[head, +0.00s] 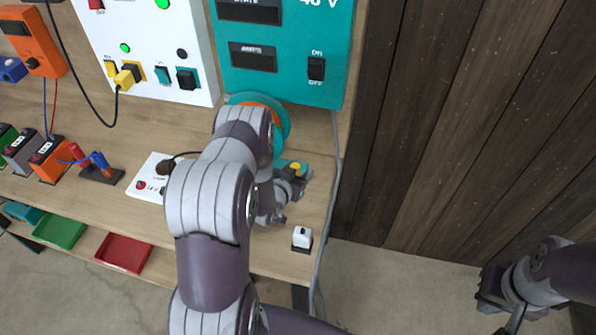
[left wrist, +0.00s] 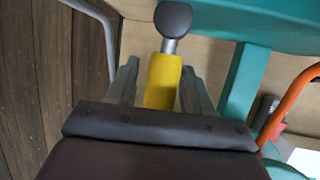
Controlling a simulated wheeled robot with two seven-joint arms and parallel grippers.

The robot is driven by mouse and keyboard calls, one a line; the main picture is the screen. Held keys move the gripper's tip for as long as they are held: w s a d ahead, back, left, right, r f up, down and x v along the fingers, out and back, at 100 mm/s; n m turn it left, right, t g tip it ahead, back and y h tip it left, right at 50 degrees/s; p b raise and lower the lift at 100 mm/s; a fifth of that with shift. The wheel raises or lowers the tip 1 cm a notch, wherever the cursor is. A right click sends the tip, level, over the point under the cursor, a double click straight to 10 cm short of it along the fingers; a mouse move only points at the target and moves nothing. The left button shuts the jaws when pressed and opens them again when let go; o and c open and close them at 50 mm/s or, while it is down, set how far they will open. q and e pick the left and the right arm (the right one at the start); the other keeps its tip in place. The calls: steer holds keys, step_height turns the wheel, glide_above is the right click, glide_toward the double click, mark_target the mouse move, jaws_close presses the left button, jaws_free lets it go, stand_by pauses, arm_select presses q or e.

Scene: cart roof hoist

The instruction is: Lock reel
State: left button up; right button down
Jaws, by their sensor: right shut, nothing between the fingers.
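The reel (head: 283,118), a teal disc with an orange part, sits below the teal panel in the head view, partly hidden by my left arm. A yellow piece (head: 296,167) shows at the left gripper (head: 289,192), below the reel. In the left wrist view the yellow lever (left wrist: 163,82) stands between the two fingers of my left gripper (left wrist: 160,90), with a grey rod and dark round knob (left wrist: 173,20) beyond it. Whether the fingers press on it I cannot tell. My right gripper (head: 497,297) is shut and empty at the lower right, away from the bench.
The teal panel (head: 285,80) with switches and a white panel (head: 150,50) stand behind the bench. A small white-topped switch (head: 302,238) sits near the bench's front right. A grey cable (head: 335,200) runs down the right edge. The wooden wall (head: 440,130) is beyond.

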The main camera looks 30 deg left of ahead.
arm_select(q)
jaws_close()
steer(key=m+y+b, duration=0.1)
steer(key=d+m, duration=0.1)
steer(key=d+f+m+g+y+b, duration=0.1)
steer(key=shift+w+d+y+b, duration=0.2)
steer(key=shift+w+y+b, duration=0.05)
steer(key=shift+y+b, duration=0.05)
steer(key=shift+w+d+f+m+y+b, duration=0.1)
steer(key=shift+d+f+m+y+b, duration=0.3)
steer(key=shift+m+y+b, duration=0.35)
steer(key=shift+w+d+f+m+y+b, duration=0.1)
steer(key=shift+d+f+m+y+b, duration=0.15)
steer(key=shift+d+m+y+b, duration=0.5)
steer(key=shift+a+m, duration=0.3)
steer(key=shift+a, duration=0.05)
steer(key=shift+o, duration=1.5)
jaws_free()
steer(key=shift+r, duration=0.1)
